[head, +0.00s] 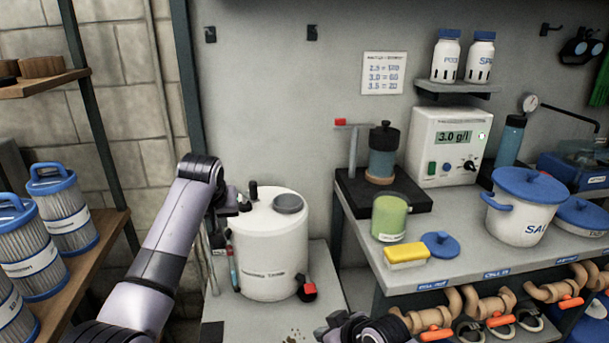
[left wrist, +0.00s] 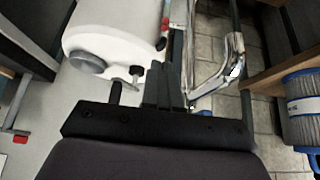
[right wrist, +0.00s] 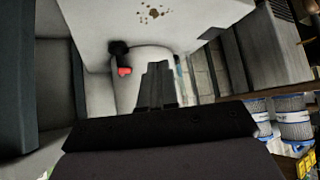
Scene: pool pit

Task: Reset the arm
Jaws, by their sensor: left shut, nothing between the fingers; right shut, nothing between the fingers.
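My left arm reaches up from the lower left in the head view. Its gripper (head: 240,206) is beside the upper left of a white tank (head: 270,250). In the left wrist view the left fingers (left wrist: 164,84) are shut and empty, with the tank (left wrist: 115,30) close by; I cannot tell if they touch it.
A grey counter (head: 450,268) on the right holds a green jug (head: 389,218), a yellow sponge (head: 406,256), a salt pot (head: 527,207) and a meter (head: 447,146). Pipes with orange valves (head: 436,335) run below. Filter cartridges (head: 66,222) stand on a left shelf.

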